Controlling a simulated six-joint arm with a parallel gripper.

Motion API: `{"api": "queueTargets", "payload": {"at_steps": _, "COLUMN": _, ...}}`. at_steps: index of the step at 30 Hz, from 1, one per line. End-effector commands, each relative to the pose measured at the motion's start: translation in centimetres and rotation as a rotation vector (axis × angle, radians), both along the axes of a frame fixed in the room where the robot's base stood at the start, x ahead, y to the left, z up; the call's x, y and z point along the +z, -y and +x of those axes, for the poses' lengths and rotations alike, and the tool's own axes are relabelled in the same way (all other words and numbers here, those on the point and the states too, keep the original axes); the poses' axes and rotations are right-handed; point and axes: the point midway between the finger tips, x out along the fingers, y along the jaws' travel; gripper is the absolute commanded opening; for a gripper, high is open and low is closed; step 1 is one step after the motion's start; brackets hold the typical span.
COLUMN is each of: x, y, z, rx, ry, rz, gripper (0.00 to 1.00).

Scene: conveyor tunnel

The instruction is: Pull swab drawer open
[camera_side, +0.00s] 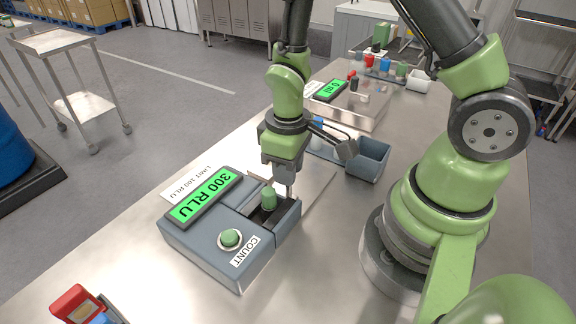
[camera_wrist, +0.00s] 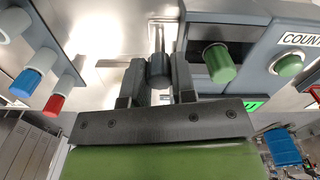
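The grey swab reader (camera_side: 222,229) stands on the steel bench, its display reading 300 RLU. Its swab drawer (camera_side: 286,217) is at the right side, with a dark well on top. A green-capped swab (camera_side: 269,198) stands upright in the well; its cap also shows in the wrist view (camera_wrist: 219,63). My gripper (camera_side: 287,182) points down just beyond the drawer. In the wrist view my gripper (camera_wrist: 158,75) has its fingers on both sides of the dark, round drawer handle (camera_wrist: 158,66), with no clear gap. The handle is mostly hidden in the side view.
A green button (camera_side: 230,238) and a COUNT label are on the reader's top. An open grey bin (camera_side: 368,158) stands behind my gripper. A rack of colored caps (camera_side: 383,68) and a scale (camera_side: 345,98) stand farther back. A red-capped item (camera_side: 76,303) is at the front left.

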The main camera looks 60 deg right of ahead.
Motion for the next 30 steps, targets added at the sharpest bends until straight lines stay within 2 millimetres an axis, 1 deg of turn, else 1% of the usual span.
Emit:
{"api": "queueTargets", "payload": {"at_steps": 5, "x": 0.0, "y": 0.1, "z": 0.0, "rx": 0.0, "ry": 0.001, "rz": 0.0, "gripper": 0.0}}
{"api": "queueTargets", "payload": {"at_steps": 8, "x": 0.0, "y": 0.8, "z": 0.1, "rx": -0.005, "ry": 0.001, "rz": 0.0, "gripper": 0.0}}
{"api": "queueTargets", "payload": {"at_steps": 11, "x": 0.0, "y": 2.6, "z": 0.1, "rx": -0.01, "ry": 0.001, "rz": 0.001, "gripper": 0.0}}
{"api": "queueTargets", "payload": {"at_steps": 15, "x": 0.0, "y": 5.5, "z": 0.1, "rx": -0.01, "ry": 0.003, "rz": 0.002, "gripper": 0.0}}
{"api": "queueTargets", "payload": {"at_steps": 18, "x": 0.0, "y": 7.1, "z": 0.1, "rx": -0.008, "ry": 0.004, "rz": 0.002, "gripper": 0.0}}
{"api": "queueTargets", "payload": {"at_steps": 21, "x": 0.0, "y": 8.0, "z": 0.1, "rx": -0.003, "ry": 0.004, "rz": 0.002, "gripper": 0.0}}
{"api": "queueTargets", "payload": {"at_steps": 30, "x": 0.0, "y": 8.2, "z": 0.1, "rx": 0.003, "ry": 0.004, "rz": 0.001, "gripper": 0.0}}
